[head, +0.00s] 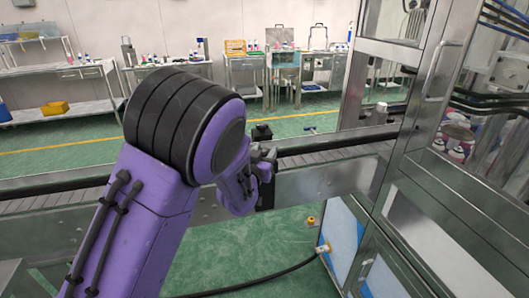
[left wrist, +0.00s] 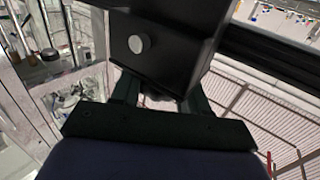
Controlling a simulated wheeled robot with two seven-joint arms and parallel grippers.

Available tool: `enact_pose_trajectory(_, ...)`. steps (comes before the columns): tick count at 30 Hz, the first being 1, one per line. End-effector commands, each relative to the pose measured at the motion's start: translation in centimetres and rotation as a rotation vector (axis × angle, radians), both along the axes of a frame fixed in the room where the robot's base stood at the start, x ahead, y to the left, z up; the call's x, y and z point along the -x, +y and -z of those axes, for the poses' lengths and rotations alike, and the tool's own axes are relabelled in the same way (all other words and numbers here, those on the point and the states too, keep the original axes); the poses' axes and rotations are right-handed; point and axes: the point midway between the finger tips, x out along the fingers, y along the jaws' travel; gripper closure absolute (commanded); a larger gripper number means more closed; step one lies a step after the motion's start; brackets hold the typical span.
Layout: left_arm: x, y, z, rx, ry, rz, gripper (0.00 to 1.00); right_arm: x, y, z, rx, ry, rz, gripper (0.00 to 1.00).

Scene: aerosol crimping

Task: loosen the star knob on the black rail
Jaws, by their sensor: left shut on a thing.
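My left gripper (head: 262,170) is at the conveyor's near side, in the middle of the head view. In the left wrist view its two dark fingers (left wrist: 158,97) reach up to the underside of a black block with a pale round disc (left wrist: 138,43). The gripper is shut on a small dark thing between the fingers, which looks like the star knob; its shape is mostly hidden. The black rail (head: 335,138) runs along the conveyor, and a black bracket (head: 262,132) stands up on it just above the gripper. My right gripper is not in view.
The conveyor belt (head: 335,154) crosses the picture and enters a metal-framed machine (head: 440,190) at the right. A black cable (head: 260,290) lies on the green floor in front. Benches with trays and bottles stand along the far wall, well away from the gripper.

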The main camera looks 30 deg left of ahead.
Motion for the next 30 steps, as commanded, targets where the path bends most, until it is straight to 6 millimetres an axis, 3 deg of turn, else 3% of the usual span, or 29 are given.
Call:
enact_pose_trajectory(9,-0.2,0.1,-0.7,-0.005,-0.014,-0.014,0.86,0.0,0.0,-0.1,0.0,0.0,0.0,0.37)
enact_pose_trajectory(10,-0.2,0.1,-0.7,-0.004,-0.014,-0.014,0.49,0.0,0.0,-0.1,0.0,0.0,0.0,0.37)
enact_pose_trajectory(12,-0.2,0.1,-0.7,-0.004,-0.015,-0.014,0.31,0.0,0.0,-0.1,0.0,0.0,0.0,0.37)
enact_pose_trajectory(22,0.3,-0.1,-0.3,-0.002,-0.008,-0.013,0.31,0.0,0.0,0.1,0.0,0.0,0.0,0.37)
enact_pose_trajectory(30,5.9,-1.6,-0.2,-0.004,-0.009,-0.013,0.31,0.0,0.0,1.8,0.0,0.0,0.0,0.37)
